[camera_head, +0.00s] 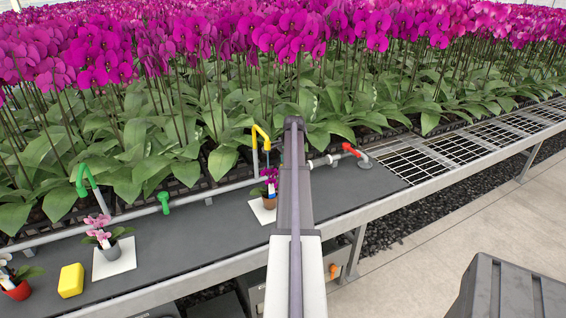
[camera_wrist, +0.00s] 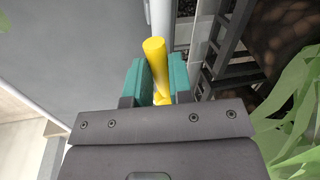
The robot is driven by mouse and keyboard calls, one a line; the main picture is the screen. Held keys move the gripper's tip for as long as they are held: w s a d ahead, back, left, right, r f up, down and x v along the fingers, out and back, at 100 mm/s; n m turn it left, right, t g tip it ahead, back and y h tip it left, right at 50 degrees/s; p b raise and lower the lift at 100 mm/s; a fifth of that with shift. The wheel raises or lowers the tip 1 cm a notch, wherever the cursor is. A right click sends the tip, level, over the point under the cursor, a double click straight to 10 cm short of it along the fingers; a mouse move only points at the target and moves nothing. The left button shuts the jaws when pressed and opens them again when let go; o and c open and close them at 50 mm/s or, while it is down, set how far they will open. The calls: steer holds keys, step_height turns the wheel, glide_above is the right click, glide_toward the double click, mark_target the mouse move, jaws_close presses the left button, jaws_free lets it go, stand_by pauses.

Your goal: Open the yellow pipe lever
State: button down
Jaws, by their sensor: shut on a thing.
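The yellow lever (camera_wrist: 155,52) shows in the wrist view as a short, thick, round-ended handle. My gripper (camera_wrist: 158,80) has its two teal fingers on either side of it and is shut on it, with the lever's end sticking out beyond the fingertips. A pale pipe runs just past that end. In the head view my arm covers the middle of the pipe line, so the gripper and the held lever are hidden there. A yellow hooked pipe (camera_head: 261,133) stands just left of my arm.
A green valve lever (camera_head: 164,201), a green hooked pipe (camera_head: 87,176) and a red-handled pipe (camera_head: 351,150) stand along the bench. Potted orchids (camera_head: 107,238) and a yellow block (camera_head: 71,280) occupy its left part. Dense orchids stand behind. The dark bench top (camera_head: 190,240) has bare room.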

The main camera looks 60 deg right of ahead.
steer(key=c, duration=1)
jaws_free()
steer(key=shift+c, duration=0.2)
step_height(320, 180, up, 11)
steer(key=s+p, duration=0.2)
steer(key=p, duration=0.8)
steer(key=shift+a+f+p, duration=0.2)
steer(key=shift+a+p, duration=0.15)
